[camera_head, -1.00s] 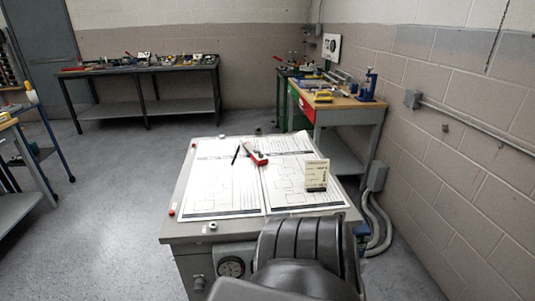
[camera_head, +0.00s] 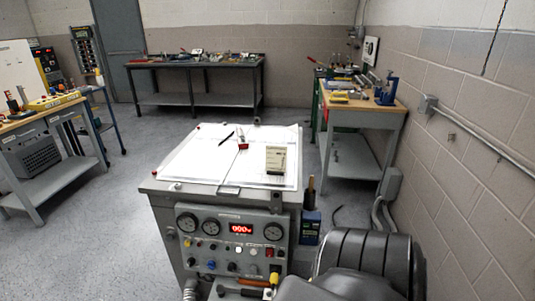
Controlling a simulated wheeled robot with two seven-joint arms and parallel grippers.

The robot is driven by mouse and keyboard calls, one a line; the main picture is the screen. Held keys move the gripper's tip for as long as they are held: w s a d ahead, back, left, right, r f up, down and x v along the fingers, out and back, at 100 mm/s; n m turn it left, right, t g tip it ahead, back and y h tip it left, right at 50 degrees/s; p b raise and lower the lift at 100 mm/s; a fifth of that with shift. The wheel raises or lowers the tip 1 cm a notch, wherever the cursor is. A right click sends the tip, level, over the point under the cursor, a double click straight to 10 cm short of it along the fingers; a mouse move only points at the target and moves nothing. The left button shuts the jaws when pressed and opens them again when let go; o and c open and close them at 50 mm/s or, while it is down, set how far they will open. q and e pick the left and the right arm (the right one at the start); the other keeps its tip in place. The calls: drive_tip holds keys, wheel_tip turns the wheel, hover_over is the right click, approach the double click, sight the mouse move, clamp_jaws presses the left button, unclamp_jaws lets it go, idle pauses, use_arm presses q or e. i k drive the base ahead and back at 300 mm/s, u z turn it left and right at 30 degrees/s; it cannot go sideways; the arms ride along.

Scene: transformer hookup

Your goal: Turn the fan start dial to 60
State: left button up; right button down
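The grey transformer cabinet (camera_head: 170,238) stands in the middle, its front panel facing me. Small knobs and buttons sit below. I cannot tell which part is the fan start dial, and the markings are too small to read. Neither gripper shows. A dark arm link of mine covers the lower right.
Workbenches stand at left (camera_head: 60,180), at the back and at right (camera_head: 358,107). The floor left of the cabinet is clear.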

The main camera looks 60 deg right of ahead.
sight(232, 266)
drive_tip(key=k, duration=0.4)
drive_tip(key=z, duration=2.25)
